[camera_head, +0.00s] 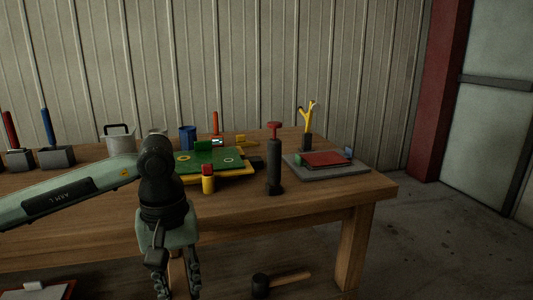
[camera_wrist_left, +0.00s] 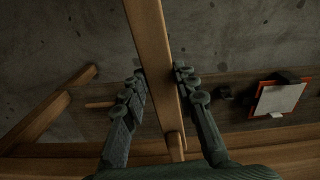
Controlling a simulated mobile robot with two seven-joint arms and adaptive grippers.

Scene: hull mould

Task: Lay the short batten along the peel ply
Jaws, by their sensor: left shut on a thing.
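My left gripper (camera_head: 177,286) hangs low in front of the table's front edge, fingers pointing down. In the left wrist view its fingers (camera_wrist_left: 160,88) are closed on both sides of a wooden strip, the short batten (camera_wrist_left: 150,40), which runs out past the top edge of that view. In the head view only a bit of wood shows between the fingers, and most of the batten is hidden or out of frame. I cannot tell for certain which sheet is the peel ply. A red sheet (camera_head: 327,159) lies on a grey slab (camera_head: 355,170) at the table's right. My right gripper is not in view.
The wooden table (camera_head: 310,192) carries a green board (camera_head: 190,164), a yellow cylinder (camera_head: 208,185), a dark upright tool (camera_head: 273,172), a blue cup (camera_head: 188,137) and a pot (camera_head: 118,138). A mallet (camera_head: 261,286) and a red-edged board with a white sheet (camera_wrist_left: 278,98) lie below.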

